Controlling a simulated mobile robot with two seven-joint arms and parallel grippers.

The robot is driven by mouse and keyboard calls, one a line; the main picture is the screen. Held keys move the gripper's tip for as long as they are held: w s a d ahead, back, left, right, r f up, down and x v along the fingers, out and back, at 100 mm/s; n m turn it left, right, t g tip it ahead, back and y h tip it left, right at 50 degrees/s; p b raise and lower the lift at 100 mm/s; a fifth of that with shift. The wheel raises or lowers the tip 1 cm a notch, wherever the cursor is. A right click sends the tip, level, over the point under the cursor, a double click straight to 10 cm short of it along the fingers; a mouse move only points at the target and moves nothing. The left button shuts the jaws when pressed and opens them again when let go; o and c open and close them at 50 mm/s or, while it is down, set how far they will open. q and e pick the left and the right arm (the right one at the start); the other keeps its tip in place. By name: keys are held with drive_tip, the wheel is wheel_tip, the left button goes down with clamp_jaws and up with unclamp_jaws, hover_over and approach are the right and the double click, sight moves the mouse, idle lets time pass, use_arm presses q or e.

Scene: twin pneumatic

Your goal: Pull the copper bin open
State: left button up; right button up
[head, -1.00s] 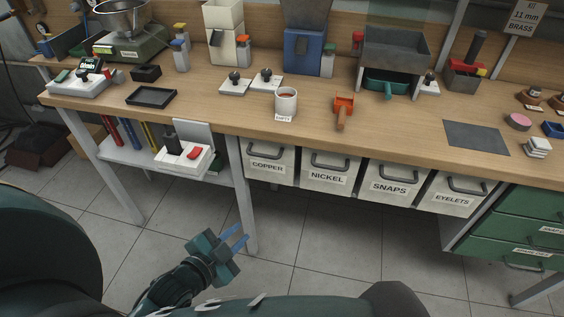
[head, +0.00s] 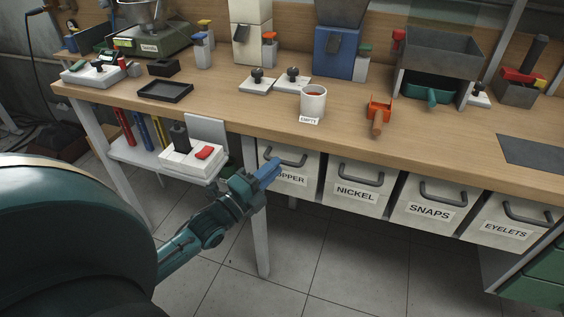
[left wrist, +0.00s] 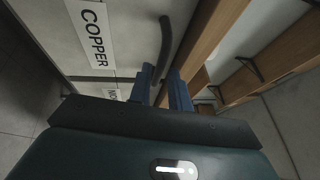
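The copper bin (head: 305,194) is a pale box under the bench's front edge, leftmost in a row of bins, in line with the others. Its dark bar handle (head: 290,160) is above its label. My left gripper (head: 272,171) is at the bin's left front and covers the label's first letter. My right gripper is out of view.
The nickel bin (head: 353,190) is right beside the copper bin, with snaps and eyelets bins further right. The wooden bench top (head: 235,116) overhangs above. A low shelf (head: 133,152) and a grey bench leg (head: 258,235) are to the left. The floor in front is clear.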

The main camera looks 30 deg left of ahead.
sight(293, 160)
use_arm(q)
drive_tip(key=shift+x, duration=1.8)
drive_tip(key=shift+c, duration=0.5)
clamp_jaws()
